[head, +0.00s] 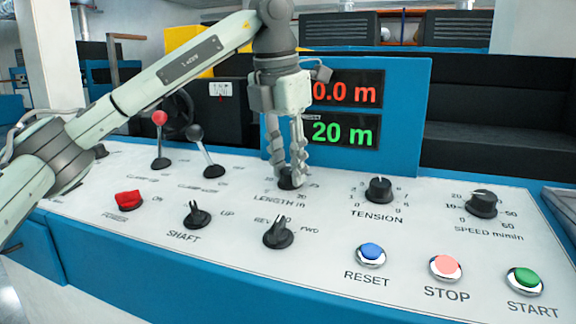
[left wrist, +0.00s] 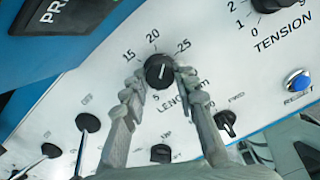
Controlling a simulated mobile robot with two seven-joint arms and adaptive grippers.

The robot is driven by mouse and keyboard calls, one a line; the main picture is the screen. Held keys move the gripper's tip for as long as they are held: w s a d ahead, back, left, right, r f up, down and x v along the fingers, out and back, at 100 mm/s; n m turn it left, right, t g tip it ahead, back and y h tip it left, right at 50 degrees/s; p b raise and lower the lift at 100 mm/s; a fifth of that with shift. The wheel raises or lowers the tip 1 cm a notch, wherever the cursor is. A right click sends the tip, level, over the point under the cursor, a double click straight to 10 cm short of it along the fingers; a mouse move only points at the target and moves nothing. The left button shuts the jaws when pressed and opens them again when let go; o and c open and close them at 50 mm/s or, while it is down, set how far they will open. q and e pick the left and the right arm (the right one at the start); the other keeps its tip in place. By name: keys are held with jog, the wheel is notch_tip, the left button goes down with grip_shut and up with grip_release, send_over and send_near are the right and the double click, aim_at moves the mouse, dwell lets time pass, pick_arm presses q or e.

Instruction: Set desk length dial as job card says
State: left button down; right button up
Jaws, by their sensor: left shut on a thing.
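The black length dial (head: 289,182) is on the sloped white desk, mostly hidden by my left gripper (head: 286,180) in the head view. In the left wrist view the dial (left wrist: 160,72) sits between the two fingertips of my left gripper (left wrist: 158,82), which is shut on it. Its pale mark appears to point up towards the 20, with 15 to the left and 25 to the right. The display (head: 342,131) behind reads 20 m in green; a red figure above ends in 0.0 m, partly covered. No readable job card shows. My right gripper is out of view.
The tension dial (head: 379,190) and speed dial (head: 482,204) are to the right. Blue reset (head: 371,252), red stop (head: 445,266) and green start (head: 523,280) buttons line the front. Two levers, a red power switch (head: 129,200) and two selector knobs stand to the left.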

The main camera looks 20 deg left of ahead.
pick_arm(q)
jog(key=shift+n, duration=2.3)
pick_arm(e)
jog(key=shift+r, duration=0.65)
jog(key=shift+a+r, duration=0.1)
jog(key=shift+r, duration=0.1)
pick_arm(q)
jog(key=c, duration=1.2)
grip_release()
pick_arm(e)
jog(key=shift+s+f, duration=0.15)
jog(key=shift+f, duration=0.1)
pick_arm(q)
jog(key=v, duration=1.2)
jog(key=shift+d, duration=0.15)
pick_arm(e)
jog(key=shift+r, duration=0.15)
pick_arm(q)
jog(key=shift+s+f, duration=0.1)
